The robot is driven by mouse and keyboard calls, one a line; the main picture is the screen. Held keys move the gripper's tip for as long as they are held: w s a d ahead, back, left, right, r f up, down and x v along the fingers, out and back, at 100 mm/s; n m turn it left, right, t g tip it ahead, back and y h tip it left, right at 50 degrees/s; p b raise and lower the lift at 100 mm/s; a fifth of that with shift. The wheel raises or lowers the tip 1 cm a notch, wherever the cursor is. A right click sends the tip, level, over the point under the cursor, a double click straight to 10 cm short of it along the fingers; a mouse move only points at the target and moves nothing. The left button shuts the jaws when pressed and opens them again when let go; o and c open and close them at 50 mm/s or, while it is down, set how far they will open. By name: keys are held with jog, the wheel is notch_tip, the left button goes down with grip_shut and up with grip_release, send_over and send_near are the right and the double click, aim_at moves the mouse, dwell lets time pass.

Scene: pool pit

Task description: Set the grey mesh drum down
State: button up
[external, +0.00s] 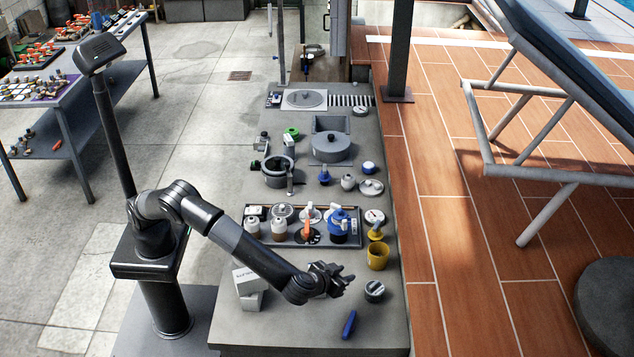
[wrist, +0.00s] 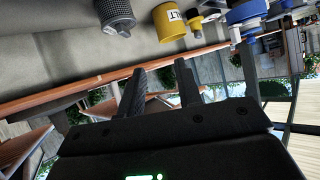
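The grey mesh drum (wrist: 116,14) shows at the top of the wrist view as a dark grey cylinder with a perforated side and a lighter end with a small knob. In the external view the small grey and dark drum (external: 374,291) appears to rest on the grey bench (external: 300,338), near its right edge. My gripper (external: 345,279) is just left of it in that view, above the bench. In the wrist view my gripper's two fingers (wrist: 160,84) are apart with nothing between them. The drum is outside the fingers.
A yellow cup (external: 378,256) with lettering stands behind the drum. A blue object (external: 349,324) lies in front, and white boxes (external: 249,286) stand left under my arm. A dark tray (external: 262,238) of valves and fittings lies behind. The bench front is mostly clear.

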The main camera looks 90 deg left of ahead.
jog(key=s+a+r+m+g+h, duration=0.25)
jog(key=s+a+r, duration=0.35)
jog(key=s+a, duration=0.45)
jog(key=s+a+r+m+g+h, duration=0.1)
jog(key=s+a+r+g+h, duration=0.15)
jog(key=s+a+r, duration=0.8)
jog(key=s+a+f+m+t+h, duration=0.1)
jog(key=s+a+f, duration=0.1)
jog(key=s, duration=0.6)
jog(key=s+a+f+m+t+h, duration=0.1)
jog(key=s+a+f+m, duration=0.1)
jog(key=s, duration=0.6)
jog(key=s+a+f+m+h, duration=0.2)
jog(key=s+a+f, duration=0.1)
jog(key=s, duration=0.5)
jog(key=shift+s+a+f+t, duration=0.25)
jog(key=shift+a+t, duration=0.15)
jog(key=shift+a, duration=0.2)
jog(key=shift+r, duration=0.1)
